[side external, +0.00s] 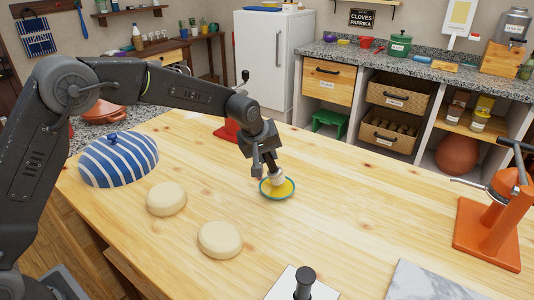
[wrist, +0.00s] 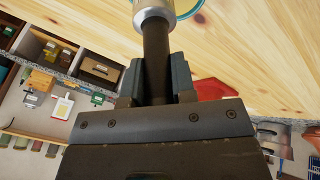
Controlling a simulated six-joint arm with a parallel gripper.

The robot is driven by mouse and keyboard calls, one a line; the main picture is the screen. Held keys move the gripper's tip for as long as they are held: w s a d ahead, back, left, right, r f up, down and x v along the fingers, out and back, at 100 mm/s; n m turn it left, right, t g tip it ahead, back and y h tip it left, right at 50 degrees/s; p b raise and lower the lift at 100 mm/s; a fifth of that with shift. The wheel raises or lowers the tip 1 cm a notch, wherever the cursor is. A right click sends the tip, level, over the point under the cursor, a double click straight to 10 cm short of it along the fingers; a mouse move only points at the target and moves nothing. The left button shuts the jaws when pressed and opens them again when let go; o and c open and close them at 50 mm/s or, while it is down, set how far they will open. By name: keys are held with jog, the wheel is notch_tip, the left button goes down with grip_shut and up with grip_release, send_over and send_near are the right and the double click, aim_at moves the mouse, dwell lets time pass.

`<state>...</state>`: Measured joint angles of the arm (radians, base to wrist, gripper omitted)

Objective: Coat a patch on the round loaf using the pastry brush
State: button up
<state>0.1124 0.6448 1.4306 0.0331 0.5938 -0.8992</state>
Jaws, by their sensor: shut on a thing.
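My gripper (side external: 263,165) is shut on the pastry brush and points down over a small blue-rimmed dish (side external: 291,192) of yellow liquid. The brush's pale head (side external: 277,181) is down at the dish, and its tip seems to be in the liquid. In the wrist view, the dark brush handle (wrist: 156,50) stands between the two fingers of my gripper (wrist: 156,80), with a metal collar beyond and part of the dish's rim (wrist: 190,9). Two pale, rounded loaves lie left of the dish: one farther back (side external: 166,198) and one nearer (side external: 219,239). I see no coating on either.
A blue-and-white striped dome (side external: 118,160) stands at the left of the wooden table (side external: 360,215). An orange press (side external: 490,220) is at the right. A white plate with a black-handled tool (side external: 304,283) and a marble slab (side external: 430,284) lie in front. The table's middle right is clear.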

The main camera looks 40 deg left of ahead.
jog(key=shift+f, duration=0.7)
dwell(1.1)
jog(key=shift+r, duration=3.6)
jog(key=s+a+f+m+g+h, duration=0.1)
jog(key=s+a+f+m+h, duration=0.15)
jog(key=s+a+m, duration=0.5)
jog(key=s+a+f+m+g+h, duration=0.15)
jog(key=s+a+f, duration=0.25)
jog(key=s, duration=0.6)
jog(key=s+a+r+t+y, duration=0.1)
jog(key=a+r+y, duration=0.1)
jog(key=r, duration=0.4)
jog(key=s+a+r+t+y, duration=0.1)
jog(key=a+r+y, duration=0.1)
jog(key=r, duration=0.5)
jog(key=shift+m, duration=0.4)
jog(key=shift+s+d+f, duration=0.1)
jog(key=shift+f, duration=1.15)
jog(key=shift+s+d+f, duration=0.1)
jog(key=shift+f, duration=1.1)
